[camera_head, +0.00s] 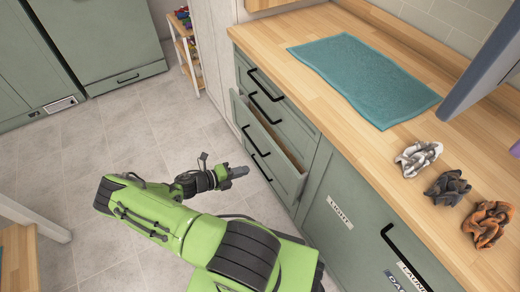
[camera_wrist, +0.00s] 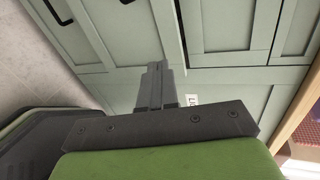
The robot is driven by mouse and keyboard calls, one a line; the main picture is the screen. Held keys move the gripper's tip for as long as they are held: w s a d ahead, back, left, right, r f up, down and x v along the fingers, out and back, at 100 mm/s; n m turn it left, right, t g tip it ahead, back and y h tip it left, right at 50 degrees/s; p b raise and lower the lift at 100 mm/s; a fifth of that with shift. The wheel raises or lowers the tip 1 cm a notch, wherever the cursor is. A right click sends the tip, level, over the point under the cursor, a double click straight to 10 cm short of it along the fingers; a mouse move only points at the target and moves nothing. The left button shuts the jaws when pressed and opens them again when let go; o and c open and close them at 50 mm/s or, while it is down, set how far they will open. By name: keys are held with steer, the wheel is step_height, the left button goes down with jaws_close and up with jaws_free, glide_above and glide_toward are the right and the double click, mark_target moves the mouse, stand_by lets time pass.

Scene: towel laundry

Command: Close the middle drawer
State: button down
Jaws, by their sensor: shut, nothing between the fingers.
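The middle drawer (camera_head: 284,173) is in the green-grey cabinet under the wooden counter in the head view. It stands partly pulled out, with its front away from the cabinet face and a strip of its inside showing. Its black handle (camera_head: 256,141) is on the front. My gripper (camera_head: 240,171) is shut and empty, in front of the cabinet and low by the open drawer. I cannot tell whether it touches the drawer. In the wrist view the closed fingers (camera_wrist: 157,84) point at green-grey cabinet panels.
A teal towel (camera_head: 365,78) lies flat on the counter (camera_head: 300,28). White (camera_head: 418,158), dark grey (camera_head: 447,188) and brown (camera_head: 488,223) crumpled cloths lie to its right. A panel labelled LIGHT (camera_head: 340,211) is right of the drawers. Floor (camera_head: 130,130) to the left is clear.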

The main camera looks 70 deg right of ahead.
steer(key=n, duration=0.1)
steer(key=b, duration=0.3)
glide_toward(281, 159)
steer(key=x, duration=0.6)
steer(key=shift+w+f, duration=0.1)
steer(key=shift+f, duration=0.1)
steer(key=shift+d, duration=0.25)
steer(key=shift+r, duration=0.1)
